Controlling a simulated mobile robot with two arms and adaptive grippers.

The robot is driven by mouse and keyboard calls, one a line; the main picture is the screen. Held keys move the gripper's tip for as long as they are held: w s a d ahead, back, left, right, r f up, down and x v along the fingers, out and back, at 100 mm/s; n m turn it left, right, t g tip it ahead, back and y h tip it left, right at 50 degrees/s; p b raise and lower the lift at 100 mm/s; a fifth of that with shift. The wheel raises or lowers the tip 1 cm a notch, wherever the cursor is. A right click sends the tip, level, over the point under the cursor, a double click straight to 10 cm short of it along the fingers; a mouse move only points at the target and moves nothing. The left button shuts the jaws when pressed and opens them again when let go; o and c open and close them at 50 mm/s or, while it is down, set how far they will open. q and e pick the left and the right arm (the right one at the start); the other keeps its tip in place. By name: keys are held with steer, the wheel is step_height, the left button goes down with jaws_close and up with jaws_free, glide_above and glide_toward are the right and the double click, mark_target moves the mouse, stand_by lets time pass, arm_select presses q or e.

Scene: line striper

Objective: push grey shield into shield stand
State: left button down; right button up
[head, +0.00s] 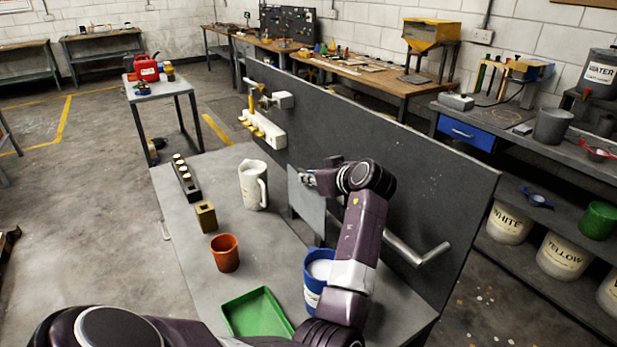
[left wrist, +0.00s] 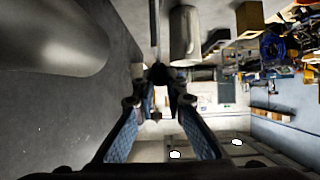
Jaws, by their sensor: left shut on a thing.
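The grey shield (head: 306,203), a flat upright plate, stands above the bench beside the dark upright panel. My left gripper (head: 312,180) is at its upper right edge, its jaws shut on the shield. In the left wrist view, the fingertips (left wrist: 158,88) close around a small dark part, and a thin upright edge rises beyond it. My right gripper is not in view.
A white jug (head: 252,186), an orange cup (head: 225,254), a brass block (head: 206,217) and a green tray (head: 256,314) are on the bench. A blue pot (head: 316,285) stands close under my arm. A bent metal pipe (head: 415,250) sticks out from the dark panel (head: 430,190).

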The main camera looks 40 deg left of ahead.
arm_select(q)
steer(key=shift+w+r, duration=0.15)
steer(key=shift+r, duration=0.05)
stand_by(0.4)
steer(key=shift+r+p, duration=0.5)
steer(key=shift+r, duration=0.05)
steer(key=c, duration=1.6)
jaws_free()
steer(key=shift+d+f, duration=0.1)
steer(key=shift+f, duration=0.05)
steer(key=shift+d+r+p, duration=0.3)
steer(key=shift+d, duration=0.25)
steer(key=shift+s+p+v, duration=0.2)
steer(key=shift+p+v, duration=0.7)
steer(key=shift+v, duration=2)
